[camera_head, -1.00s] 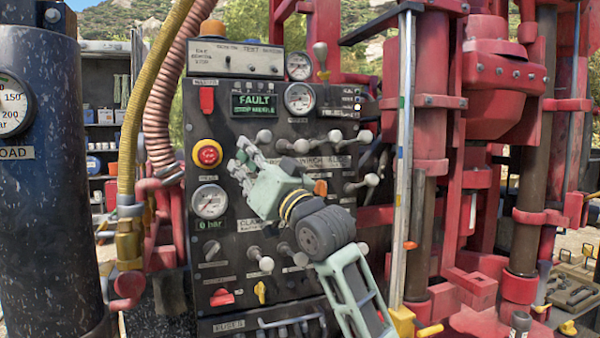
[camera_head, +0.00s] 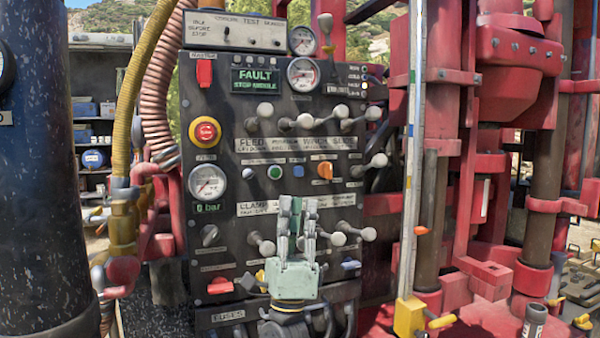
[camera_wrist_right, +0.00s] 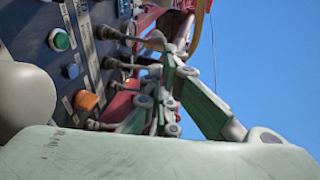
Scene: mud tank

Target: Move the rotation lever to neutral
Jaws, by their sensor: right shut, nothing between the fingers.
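The black control panel (camera_head: 225,130) faces me in the head view. A row of levers with pale round knobs crosses its upper half, above a label strip (camera_head: 290,144) where FEED and WINCH can be read. The second lever (camera_head: 304,121) stands over a blurred label; it may be the rotation lever, but I cannot tell for sure. My right gripper (camera_head: 297,205) is shut and empty, fingers pointing up, in front of the lower lever row and below the label strip. The right wrist view shows its fingers (camera_wrist_right: 172,100) near several lever shafts. My left gripper is not in view.
Lower levers (camera_head: 263,245) flank my right gripper. A red stop button (camera_head: 205,131), an orange knob (camera_head: 325,170) and gauges (camera_head: 207,183) sit on the panel. A dark cylinder (camera_head: 45,180) stands left, and a pale vertical rail (camera_head: 411,170) and red machinery stand right.

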